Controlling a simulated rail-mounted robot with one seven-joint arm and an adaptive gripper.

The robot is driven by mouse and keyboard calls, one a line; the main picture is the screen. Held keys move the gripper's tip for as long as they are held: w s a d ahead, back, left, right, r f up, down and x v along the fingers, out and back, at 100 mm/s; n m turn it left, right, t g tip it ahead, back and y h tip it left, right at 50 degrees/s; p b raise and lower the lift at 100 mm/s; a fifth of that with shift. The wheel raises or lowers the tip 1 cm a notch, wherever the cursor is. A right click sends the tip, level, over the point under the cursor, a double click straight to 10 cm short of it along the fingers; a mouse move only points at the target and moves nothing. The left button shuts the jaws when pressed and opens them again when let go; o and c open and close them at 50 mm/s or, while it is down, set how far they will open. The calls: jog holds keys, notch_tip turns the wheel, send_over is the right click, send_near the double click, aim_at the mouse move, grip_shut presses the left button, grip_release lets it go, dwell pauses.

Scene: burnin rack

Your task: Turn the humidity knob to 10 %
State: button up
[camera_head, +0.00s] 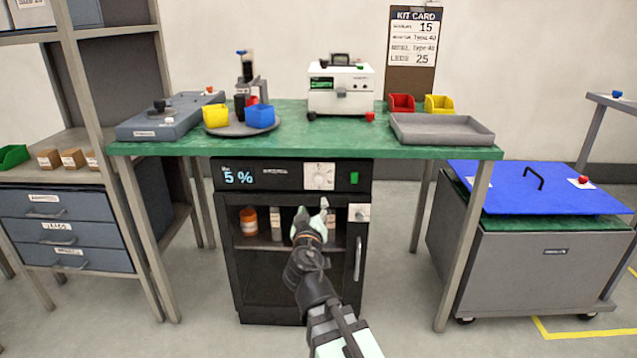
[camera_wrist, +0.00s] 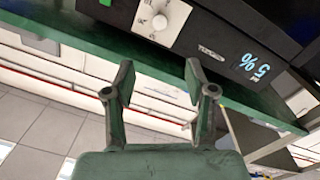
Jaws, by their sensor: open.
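The humidity knob (camera_head: 320,177) is a white dial on a pale square plate, on the black top panel of the cabinet under the green table. The display (camera_head: 238,177) to its left reads 5 %. In the wrist view the knob (camera_wrist: 160,21) shows at the top, turned over, with the display (camera_wrist: 256,67) to its right. My gripper (camera_head: 312,210) is in front of the cabinet, a little below the knob. In the wrist view its two fingers (camera_wrist: 158,80) stand apart with nothing between them. The knob is beyond the fingertips and not touched.
The cabinet's glass door (camera_head: 265,275) has a vertical handle (camera_head: 357,260) and a second small dial (camera_head: 359,213) at its right. A green switch (camera_head: 354,178) sits right of the knob. The green tabletop (camera_head: 290,145) overhangs above. A blue-lidded cart (camera_head: 530,240) stands at right.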

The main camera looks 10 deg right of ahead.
aim_at(318, 180)
jog(key=b+x, duration=0.1)
jog(key=x, duration=1.5)
jog(key=shift+w+d, duration=0.15)
jog(key=shift+w, duration=0.15)
grip_shut()
